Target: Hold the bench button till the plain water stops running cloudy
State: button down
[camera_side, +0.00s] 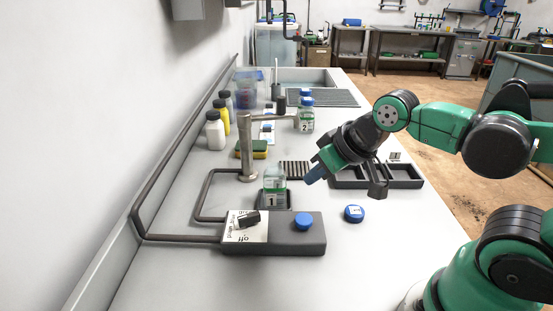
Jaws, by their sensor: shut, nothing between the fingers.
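A dark control box (285,241) lies on the bench in front of the tap. It carries a round blue button (304,221) on its right part and a black knob (248,218) on a white label reading "off" on its left part. The bottle's contents are too small to judge, and I cannot see whether water runs.
A blue cap (354,213) lies right of the box. Dark pipes run along the left wall. The front bench is clear.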

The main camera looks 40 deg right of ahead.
aim_at(309, 219)
jog(key=m+y, duration=0.1)
jog(key=m, duration=0.6)
jog(key=r+m+y, duration=0.1)
jog(key=m, duration=0.6)
jog(key=r+m+t+y, duration=0.1)
jog(key=m+y, duration=0.1)
jog(key=m, duration=0.5)
jog(key=shift+w+d, duration=0.1)
jog(key=shift+w, duration=0.3)
jog(key=shift+f, duration=0.2)
jog(key=shift+f, duration=4.25)
dwell(1.0)
